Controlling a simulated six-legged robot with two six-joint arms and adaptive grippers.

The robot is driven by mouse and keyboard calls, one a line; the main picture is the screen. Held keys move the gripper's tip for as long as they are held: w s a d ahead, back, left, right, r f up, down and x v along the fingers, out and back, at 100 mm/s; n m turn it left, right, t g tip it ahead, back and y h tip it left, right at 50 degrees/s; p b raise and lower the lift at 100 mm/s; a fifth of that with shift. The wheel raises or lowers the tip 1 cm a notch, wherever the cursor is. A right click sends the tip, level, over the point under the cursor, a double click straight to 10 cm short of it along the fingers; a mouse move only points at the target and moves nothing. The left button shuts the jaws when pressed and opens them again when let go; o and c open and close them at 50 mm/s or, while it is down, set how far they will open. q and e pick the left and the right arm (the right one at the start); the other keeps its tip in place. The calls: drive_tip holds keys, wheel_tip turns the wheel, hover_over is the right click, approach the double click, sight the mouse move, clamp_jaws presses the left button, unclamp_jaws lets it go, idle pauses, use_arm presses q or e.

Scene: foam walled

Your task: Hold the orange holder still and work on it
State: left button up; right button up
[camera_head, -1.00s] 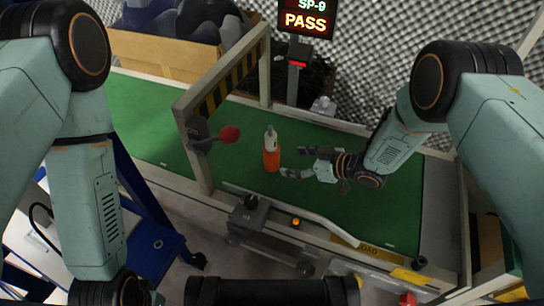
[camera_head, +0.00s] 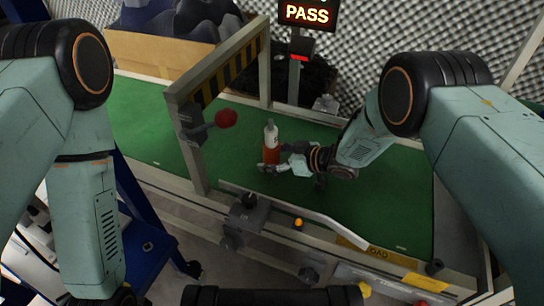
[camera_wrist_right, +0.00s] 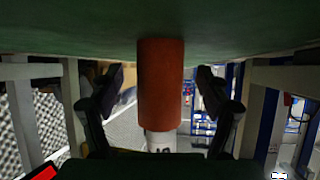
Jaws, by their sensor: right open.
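The orange holder (camera_head: 270,152) stands upright on the green belt (camera_head: 225,140), with a white-and-grey top piece (camera_head: 271,131) in it. My right gripper (camera_head: 277,160) is at the holder's right side, its fingers reaching around its lower part. In the right wrist view the orange holder (camera_wrist_right: 160,85) is between the two fingers, with a visible gap on each side. The right gripper is open. My left arm hangs at the left, and its gripper is out of view.
A frame with striped bar and red ball-ended lever (camera_head: 226,118) stands left of the holder. A light curved rail (camera_head: 310,215) runs along the belt's near edge. A lit PASS sign (camera_head: 307,13) stands behind. The belt right of my gripper is clear.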

drive_tip(key=c, duration=1)
drive_tip(key=shift+c, duration=0.3)
